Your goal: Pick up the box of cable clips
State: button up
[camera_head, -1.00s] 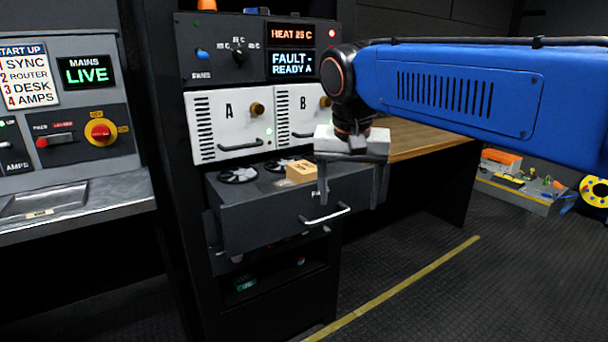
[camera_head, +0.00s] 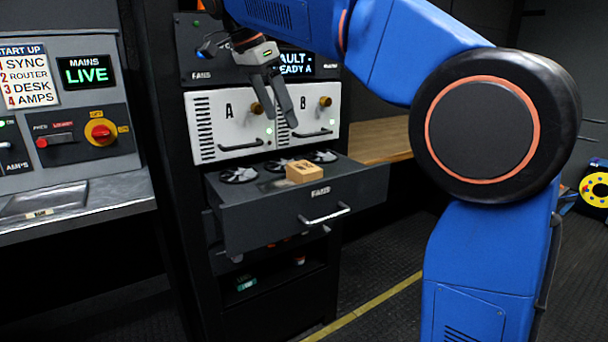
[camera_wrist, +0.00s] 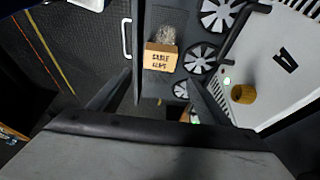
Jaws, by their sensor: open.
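The box of cable clips (camera_head: 299,172) is a small tan cardboard box. My gripper (camera_head: 279,116) is open and empty. It hangs above and behind the box, in front of the white A and B panels, apart from the box. In the wrist view the fingers (camera_wrist: 163,88) spread to either side below the box.
Several fans (camera_head: 238,174) lie in the drawer beside the box. The drawer's handle (camera_head: 324,215) sticks out in front. White unit A (camera_head: 228,128) with its brass knob stands close behind my gripper. A wooden worktop (camera_head: 385,139) is to the right. Free floor lies in front.

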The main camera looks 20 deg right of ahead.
send_near(304, 166)
jog(key=x, duration=0.4)
jog(key=shift+s+a+f, duration=0.15)
jog(key=shift+s+f, duration=0.05)
jog(key=shift+f, duration=0.25)
jog(key=shift+d+x, duration=0.1)
jog(key=shift+x, duration=1.25)
jog(key=shift+d+x, duration=0.15)
jog(key=shift+x, duration=1.25)
jog(key=shift+w+r, duration=0.15)
jog(key=shift+w, duration=0.05)
jog(key=c, duration=0.7)
